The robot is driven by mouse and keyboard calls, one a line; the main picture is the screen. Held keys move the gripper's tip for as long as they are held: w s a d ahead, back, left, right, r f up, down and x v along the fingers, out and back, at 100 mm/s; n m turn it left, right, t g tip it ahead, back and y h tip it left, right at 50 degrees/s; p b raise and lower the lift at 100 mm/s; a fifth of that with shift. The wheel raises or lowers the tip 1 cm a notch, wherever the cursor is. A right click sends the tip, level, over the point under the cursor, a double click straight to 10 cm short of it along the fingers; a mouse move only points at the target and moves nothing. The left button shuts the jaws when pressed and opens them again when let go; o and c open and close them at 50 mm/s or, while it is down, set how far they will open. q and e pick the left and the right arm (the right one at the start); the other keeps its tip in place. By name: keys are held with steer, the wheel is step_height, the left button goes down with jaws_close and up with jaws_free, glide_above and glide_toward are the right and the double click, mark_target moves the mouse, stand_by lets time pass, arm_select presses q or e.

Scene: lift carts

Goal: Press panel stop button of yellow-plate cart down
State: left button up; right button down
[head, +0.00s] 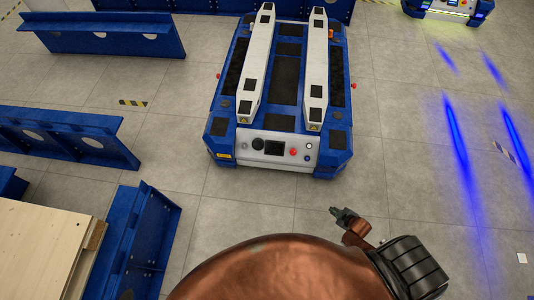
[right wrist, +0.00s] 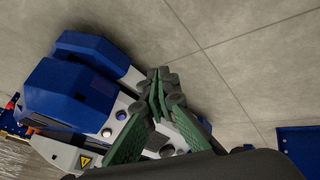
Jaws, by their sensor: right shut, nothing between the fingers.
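The blue and white cart (head: 277,148) stands ahead of me in the head view, with a small yellow plate (head: 223,155) at the left of its front. Its white front panel holds a dark screen, a black round knob and a red stop button (head: 293,152) right of the screen. My right gripper (head: 338,211) is shut and empty, in front of and below the cart's right front corner, apart from the panel. In the right wrist view its closed fingers (right wrist: 158,82) overlap the cart (right wrist: 85,75) and hide part of its front. My left gripper is not in view.
Red side knobs (head: 353,86) stick out from the cart. Another cart (head: 445,12) stands at the top right beside blue floor lights. Blue racks (head: 105,38) and a wooden-topped stand (head: 40,245) are on the left.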

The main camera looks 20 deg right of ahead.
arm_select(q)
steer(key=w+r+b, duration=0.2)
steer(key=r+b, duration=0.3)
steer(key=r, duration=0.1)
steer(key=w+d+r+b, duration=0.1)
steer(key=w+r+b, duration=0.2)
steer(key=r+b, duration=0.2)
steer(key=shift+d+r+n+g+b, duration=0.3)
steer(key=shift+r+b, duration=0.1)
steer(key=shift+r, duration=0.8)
arm_select(e)
steer(key=w+a+r+n+t+y, duration=0.1)
steer(key=w+r+n, duration=0.3)
steer(key=w, duration=0.9)
steer(key=w+a+r+n+t+y, duration=0.1)
steer(key=w+r+n+t+y, duration=0.2)
steer(key=w, duration=0.9)
steer(key=shift+w+r+n+t+y, duration=0.35)
steer(key=shift+r+n, duration=0.45)
steer(key=shift+r, duration=0.85)
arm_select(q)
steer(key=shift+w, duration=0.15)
arm_select(e)
steer(key=shift+w+f, duration=0.1)
